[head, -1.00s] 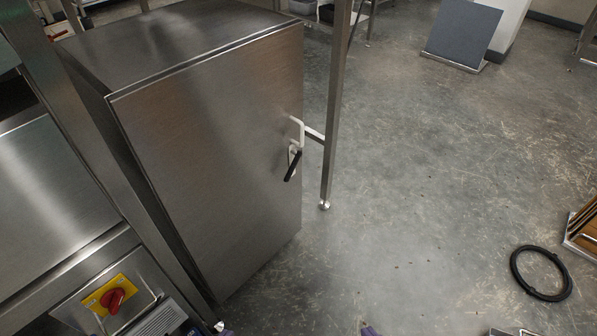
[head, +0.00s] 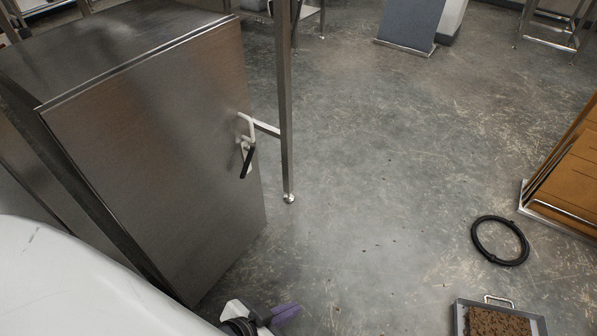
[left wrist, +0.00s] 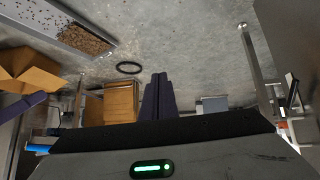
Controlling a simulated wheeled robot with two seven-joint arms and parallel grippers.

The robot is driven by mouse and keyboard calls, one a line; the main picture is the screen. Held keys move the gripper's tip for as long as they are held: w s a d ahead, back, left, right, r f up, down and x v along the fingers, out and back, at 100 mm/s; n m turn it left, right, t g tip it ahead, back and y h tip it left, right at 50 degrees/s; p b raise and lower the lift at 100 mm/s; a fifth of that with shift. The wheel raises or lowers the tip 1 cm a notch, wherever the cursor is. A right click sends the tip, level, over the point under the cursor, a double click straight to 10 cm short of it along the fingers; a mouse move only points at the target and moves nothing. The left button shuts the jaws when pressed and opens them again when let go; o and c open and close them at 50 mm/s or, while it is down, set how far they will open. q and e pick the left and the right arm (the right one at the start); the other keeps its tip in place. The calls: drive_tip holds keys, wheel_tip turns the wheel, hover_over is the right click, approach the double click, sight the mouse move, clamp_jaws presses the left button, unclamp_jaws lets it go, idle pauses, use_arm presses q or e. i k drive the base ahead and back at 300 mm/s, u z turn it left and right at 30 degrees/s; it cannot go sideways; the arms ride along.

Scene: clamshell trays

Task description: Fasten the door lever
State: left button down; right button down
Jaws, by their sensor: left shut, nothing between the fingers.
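The steel cabinet door (head: 150,150) stands at the left in the head view and looks shut or nearly shut; I cannot tell which. Its lever (head: 247,160) has a black grip that slants down, below a white handle (head: 246,126) near the door's right edge. The lever also shows at the right of the left wrist view (left wrist: 291,92). My left gripper (head: 287,313) is low in the head view, in front of the door and well apart from the lever. Its purple fingers (left wrist: 158,95) are together and empty. My right gripper is not clearly in view.
A steel post (head: 286,100) stands just right of the lever. The middle floor is clear.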

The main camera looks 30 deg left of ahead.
sight(251, 150)
drive_tip(key=i, duration=3.1)
drive_tip(key=z, duration=1.25)
drive_tip(key=i, duration=0.4)
drive_tip(key=u, duration=4.25)
